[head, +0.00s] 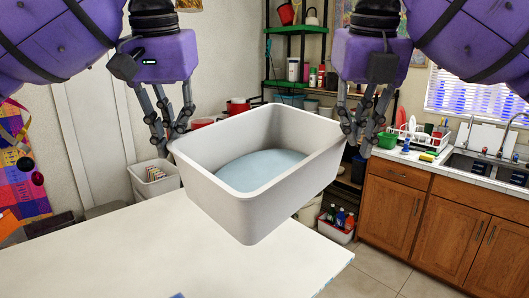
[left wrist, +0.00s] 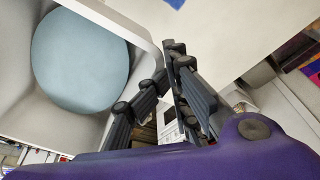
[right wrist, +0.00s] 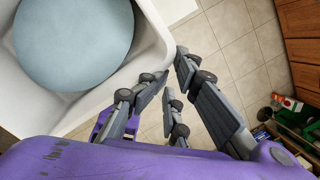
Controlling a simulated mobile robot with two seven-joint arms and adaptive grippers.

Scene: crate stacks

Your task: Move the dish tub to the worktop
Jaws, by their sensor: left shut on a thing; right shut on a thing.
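The dish tub (head: 257,206) is a white-grey rectangular tub held in the air above the white worktop (head: 120,245) in the head view. A pale blue round thing (head: 262,169) lies inside it. My left gripper (head: 172,143) is shut on the tub's left rim; the left wrist view shows its fingers (left wrist: 163,70) at the tub wall (left wrist: 115,22). My right gripper (head: 352,140) is shut on the tub's right rim; its fingers (right wrist: 172,68) meet the rim in the right wrist view. The tub is roughly level. The tub hides part of the worktop.
A kitchen counter with wooden cabinets (head: 427,212) and a sink (head: 485,165) stands at the right. A shelf rack (head: 296,30) is behind the tub. A white bin (head: 152,177) stands behind the worktop. The visible left part of the worktop is largely clear.

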